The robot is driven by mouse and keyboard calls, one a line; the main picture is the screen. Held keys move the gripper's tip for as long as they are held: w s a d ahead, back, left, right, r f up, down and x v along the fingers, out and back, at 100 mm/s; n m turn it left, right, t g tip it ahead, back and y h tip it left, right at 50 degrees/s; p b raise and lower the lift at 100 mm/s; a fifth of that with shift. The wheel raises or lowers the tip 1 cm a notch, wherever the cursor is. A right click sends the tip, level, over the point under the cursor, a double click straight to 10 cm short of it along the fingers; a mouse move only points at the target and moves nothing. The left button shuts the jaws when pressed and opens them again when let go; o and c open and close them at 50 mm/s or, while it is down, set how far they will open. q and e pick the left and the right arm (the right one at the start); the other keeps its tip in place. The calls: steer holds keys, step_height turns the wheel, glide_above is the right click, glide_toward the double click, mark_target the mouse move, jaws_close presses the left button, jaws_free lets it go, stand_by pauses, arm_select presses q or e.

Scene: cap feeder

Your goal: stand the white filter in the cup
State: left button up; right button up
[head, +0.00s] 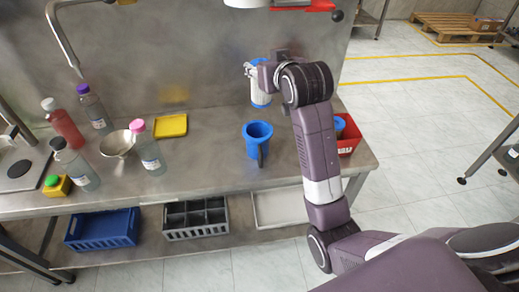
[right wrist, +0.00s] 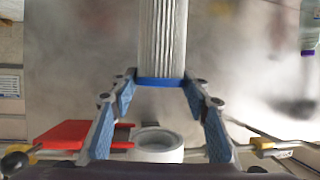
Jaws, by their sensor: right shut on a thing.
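The white pleated filter (head: 261,88) with blue ends is upright above the back of the steel bench in the head view. My right gripper (head: 254,68) is shut on its upper end. In the right wrist view the filter (right wrist: 162,38) extends from between the blue-padded fingertips (right wrist: 160,84), with its blue end band at the fingers. The blue cup (head: 257,139) stands upright on the bench, nearer the front than the filter and apart from it. Its inside is not clearly visible. My left gripper is not in view.
A red bin (head: 351,136) with blue items stands at the bench's right end, partly behind my arm. A yellow tray (head: 170,126), a metal bowl (head: 116,144) and several bottles (head: 147,152) are left. A white fixture with a red part (head: 318,5) hangs above. Bench around the cup is clear.

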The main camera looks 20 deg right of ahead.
steer(key=shift+s+a+f, duration=0.1)
steer(key=shift+a+f, duration=0.15)
steer(key=shift+f, duration=3.1)
steer(key=shift+s+a+f, duration=0.1)
steer(key=shift+a+f, duration=0.1)
steer(key=shift+f, duration=3.1)
steer(key=shift+s+a+f, duration=0.1)
steer(key=shift+a+f, duration=0.15)
steer(key=shift+f, duration=3.1)
steer(key=shift+f, duration=0.2)
steer(key=o, duration=1.6)
